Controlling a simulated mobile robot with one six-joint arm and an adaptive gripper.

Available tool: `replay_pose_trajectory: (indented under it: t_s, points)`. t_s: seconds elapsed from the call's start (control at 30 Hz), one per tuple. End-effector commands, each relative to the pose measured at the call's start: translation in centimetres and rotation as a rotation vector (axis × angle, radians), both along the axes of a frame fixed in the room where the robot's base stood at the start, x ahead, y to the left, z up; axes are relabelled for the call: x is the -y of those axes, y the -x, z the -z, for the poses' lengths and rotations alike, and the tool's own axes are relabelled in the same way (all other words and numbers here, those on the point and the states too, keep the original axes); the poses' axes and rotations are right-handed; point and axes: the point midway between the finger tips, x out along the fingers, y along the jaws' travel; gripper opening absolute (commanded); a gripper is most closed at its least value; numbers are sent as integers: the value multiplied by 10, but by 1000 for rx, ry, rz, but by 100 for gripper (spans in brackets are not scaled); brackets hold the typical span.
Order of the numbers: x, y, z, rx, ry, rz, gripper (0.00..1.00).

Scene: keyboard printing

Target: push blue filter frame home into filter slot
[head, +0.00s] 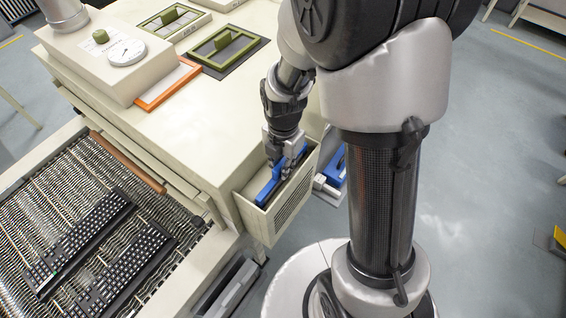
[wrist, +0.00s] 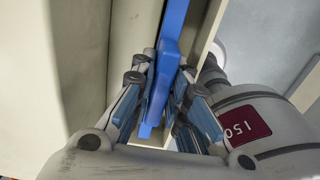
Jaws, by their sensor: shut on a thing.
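The blue filter frame (head: 266,188) stands on edge in the open top of the beige, louvred filter slot box (head: 293,204) on the side of the machine. Its upper edge shows above the box rim; how deep it sits is hidden. My gripper (head: 284,168) points down from above and is shut on the frame. In the wrist view my gripper (wrist: 158,108) has a finger on each side of the blue frame (wrist: 172,42), which runs lengthwise between them beside the cream box wall (wrist: 207,30).
Another blue part (head: 333,166) shows just right of the box. Green-handled frames (head: 222,50) and an orange-edged frame (head: 168,84) lie on the machine top (head: 190,125). Black keyboards (head: 125,268) rest on the mesh conveyor (head: 60,195). The grey floor at right is mostly clear.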

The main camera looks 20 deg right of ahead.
Motion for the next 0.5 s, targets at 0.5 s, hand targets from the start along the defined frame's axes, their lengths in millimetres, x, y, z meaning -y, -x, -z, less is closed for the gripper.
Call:
replay_pose_trajectory:
  t_s: [0.5]
  points:
    - [0, 0, 20, 0, 0, 0, 0]
